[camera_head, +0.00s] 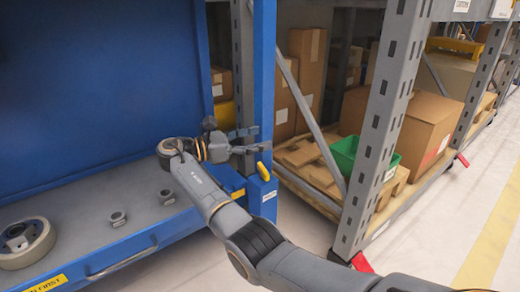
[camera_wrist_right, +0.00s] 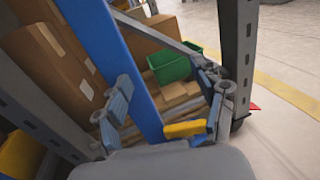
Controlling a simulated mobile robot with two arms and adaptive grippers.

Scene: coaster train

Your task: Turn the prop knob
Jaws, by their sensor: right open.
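The prop knob (camera_head: 263,171) is a small yellow handle on the front of a blue upright post (camera_head: 264,80) at the right end of the blue bench. In the head view it sits tilted, just below and right of my right gripper (camera_head: 253,140). My right gripper is open and empty, its fingers pointing at the post. In the right wrist view the yellow knob (camera_wrist_right: 185,129) lies low between the open fingers, close to the right finger. I cannot tell whether they touch. My left gripper is not in view.
The blue bench's grey top (camera_head: 145,200) holds a wheel (camera_head: 25,242) at the left and small metal rings (camera_head: 118,218). A roller (camera_head: 172,150) stands behind my wrist. A grey rack (camera_head: 385,120) with cardboard boxes and a green bin (camera_head: 350,158) stands right; floor beyond is clear.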

